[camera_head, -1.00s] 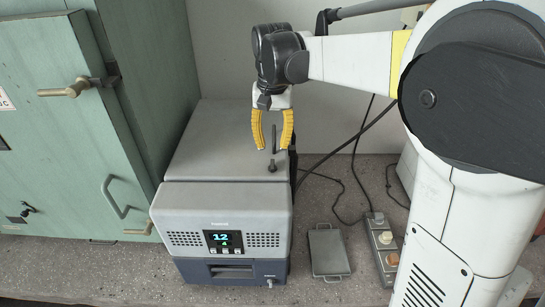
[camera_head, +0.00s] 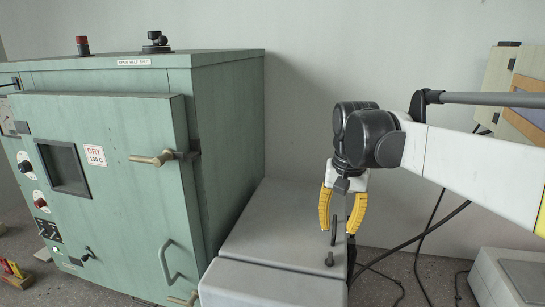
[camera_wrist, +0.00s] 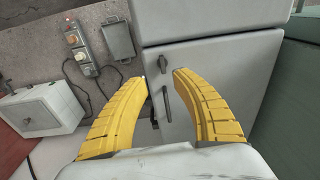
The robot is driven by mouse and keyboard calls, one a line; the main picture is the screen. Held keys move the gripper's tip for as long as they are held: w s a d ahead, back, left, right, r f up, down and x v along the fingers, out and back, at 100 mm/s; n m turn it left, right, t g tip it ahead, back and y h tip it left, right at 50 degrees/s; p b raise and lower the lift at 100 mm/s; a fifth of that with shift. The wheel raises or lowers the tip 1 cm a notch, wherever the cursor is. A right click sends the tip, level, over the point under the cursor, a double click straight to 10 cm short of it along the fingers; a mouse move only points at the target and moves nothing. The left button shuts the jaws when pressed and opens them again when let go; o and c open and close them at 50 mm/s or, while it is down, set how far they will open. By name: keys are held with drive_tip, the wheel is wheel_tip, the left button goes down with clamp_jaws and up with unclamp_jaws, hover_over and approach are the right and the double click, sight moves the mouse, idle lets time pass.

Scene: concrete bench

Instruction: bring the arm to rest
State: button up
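My gripper (camera_head: 339,228) hangs fingers-down over the back right part of the grey machine (camera_head: 270,245) in the head view. Its two yellow fingers are apart with nothing held between them. In the wrist view my gripper (camera_wrist: 160,77) also shows open, with the machine's grey top (camera_wrist: 215,80) beyond the fingertips. A dark upright rod (camera_head: 333,231) and a small dark knob (camera_head: 329,259) show near the fingertips; I cannot tell how far they are from the fingers. My arm reaches in from the right. The machine's front is cut off in the head view.
A green oven cabinet (camera_head: 225,130) with protruding door handles stands left of the machine. Open space lies above the machine.

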drive_tip(key=s+f+n+t, duration=0.2)
drive_tip(key=s+f+t, duration=0.15)
drive_tip(key=s, duration=0.55)
drive_tip(key=s+f+n+t, duration=0.1)
drive_tip(key=s+f+t, duration=0.25)
drive_tip(key=s, duration=0.55)
wheel_tip(320, 180, down, 13)
drive_tip(key=b, duration=1.2)
drive_tip(key=shift+g, duration=0.3)
drive_tip(key=shift+r, duration=0.15)
